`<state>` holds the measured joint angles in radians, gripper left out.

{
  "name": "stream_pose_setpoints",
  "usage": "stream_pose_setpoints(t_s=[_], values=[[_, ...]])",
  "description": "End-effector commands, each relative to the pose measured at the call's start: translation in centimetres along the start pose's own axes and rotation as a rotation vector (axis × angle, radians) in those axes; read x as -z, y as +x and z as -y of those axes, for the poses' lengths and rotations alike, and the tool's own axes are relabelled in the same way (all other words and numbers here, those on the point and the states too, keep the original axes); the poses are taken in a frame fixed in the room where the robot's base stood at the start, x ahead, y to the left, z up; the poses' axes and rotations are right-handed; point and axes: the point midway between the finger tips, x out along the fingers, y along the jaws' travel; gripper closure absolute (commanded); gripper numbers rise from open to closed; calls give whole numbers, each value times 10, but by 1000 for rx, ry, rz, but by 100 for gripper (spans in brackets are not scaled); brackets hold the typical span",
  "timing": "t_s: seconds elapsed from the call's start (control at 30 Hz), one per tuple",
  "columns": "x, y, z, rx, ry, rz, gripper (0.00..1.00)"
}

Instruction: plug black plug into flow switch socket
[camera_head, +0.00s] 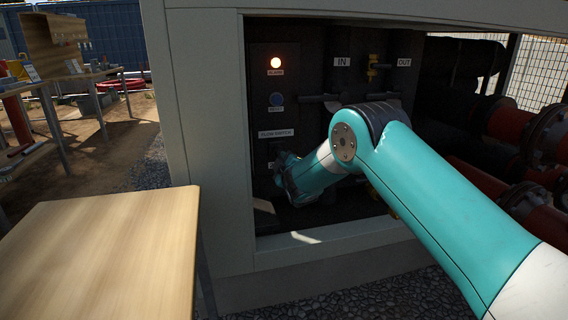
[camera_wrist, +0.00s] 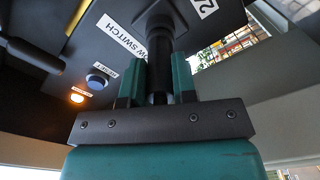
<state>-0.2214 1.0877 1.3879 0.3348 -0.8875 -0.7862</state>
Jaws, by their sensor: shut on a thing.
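My gripper (camera_wrist: 160,68) shows in the wrist view with its two teal fingers closed around the black plug (camera_wrist: 160,42). The plug points away from the gripper toward the dark panel, beside the FLOW SWITCH label (camera_wrist: 124,35). The flow switch socket is hidden behind the plug, so I cannot tell whether the plug touches it or sits in it. In the head view, my arm's end is at the panel just below the FLOW SWITCH label (camera_head: 276,133), and the fingers and plug are hidden there.
A lit alarm lamp (camera_head: 275,66) and a blue button (camera_head: 276,99) are above on the panel. IN and OUT pipes with a yellow valve (camera_head: 373,68) are to the right. The pale cabinet frame (camera_head: 210,120) edges the opening. A wooden table (camera_head: 100,255) stands front left.

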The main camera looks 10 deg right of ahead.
Motion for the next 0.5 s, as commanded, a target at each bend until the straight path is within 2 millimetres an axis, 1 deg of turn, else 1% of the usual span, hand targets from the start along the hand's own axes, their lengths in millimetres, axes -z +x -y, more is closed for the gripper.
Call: stream_pose_setpoints(t_s=[0.23,0.37,0.4,0.47,0.5], values=[[-1,8,1,0,1,0,100],[0,8,0,1,1,0,100],[0,8,0,1,1,0,67],[0,8,0,1,1,0,53],[0,8,0,1,1,0,44]])
